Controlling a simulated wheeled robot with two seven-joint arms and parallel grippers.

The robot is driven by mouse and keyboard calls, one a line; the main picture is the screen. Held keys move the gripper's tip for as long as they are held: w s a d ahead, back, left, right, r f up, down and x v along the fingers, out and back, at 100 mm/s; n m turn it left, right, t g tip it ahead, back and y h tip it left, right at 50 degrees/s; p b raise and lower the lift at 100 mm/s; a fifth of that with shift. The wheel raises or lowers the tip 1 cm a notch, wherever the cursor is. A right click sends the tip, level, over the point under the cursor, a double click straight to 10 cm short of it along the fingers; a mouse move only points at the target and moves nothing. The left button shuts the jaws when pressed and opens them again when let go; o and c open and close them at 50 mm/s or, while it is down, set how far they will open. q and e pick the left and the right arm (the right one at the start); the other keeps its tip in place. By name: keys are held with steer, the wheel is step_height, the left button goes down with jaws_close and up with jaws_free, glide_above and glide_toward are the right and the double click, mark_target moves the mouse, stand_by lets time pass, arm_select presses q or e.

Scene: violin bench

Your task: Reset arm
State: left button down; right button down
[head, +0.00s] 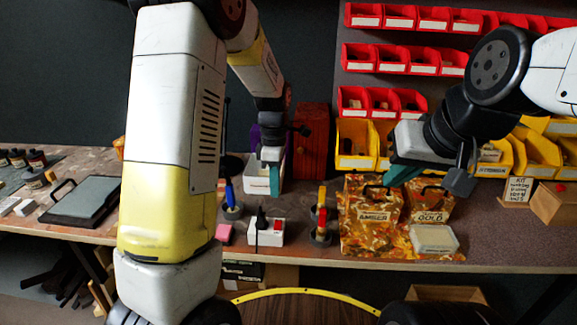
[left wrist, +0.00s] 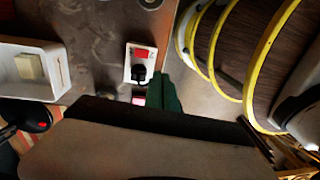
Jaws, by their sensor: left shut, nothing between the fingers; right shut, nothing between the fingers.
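My left gripper (head: 275,178) is shut and empty, with its teal fingers pointing down in front of a white bin (head: 262,187) at the back of the bench. In the left wrist view its green fingers (left wrist: 166,92) show beside a white box with a black plug (left wrist: 140,62).
The white box with the plug (head: 266,232) stands near the bench's front edge, between holders with a blue tool (head: 230,195) and a red-yellow tool (head: 321,212). A black tablet-like pad (head: 82,203) lies left. Red bins (head: 405,60) and yellow bins (head: 356,145) line the back wall.

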arm_select(q)
steer(key=s+a+r+m+t+h, duration=0.1)
steer(key=s+a+r+m+t, duration=0.1)
steer(key=s+r+m, duration=0.7)
steer(key=s+a+r+m+t+h, duration=0.1)
steer(key=s+a+r+m+t, duration=0.1)
steer(key=s+r+m+t, duration=0.3)
steer(key=s+r+m, duration=0.4)
steer(key=s, duration=0.1)
steer(key=shift+s+a+t, duration=0.3)
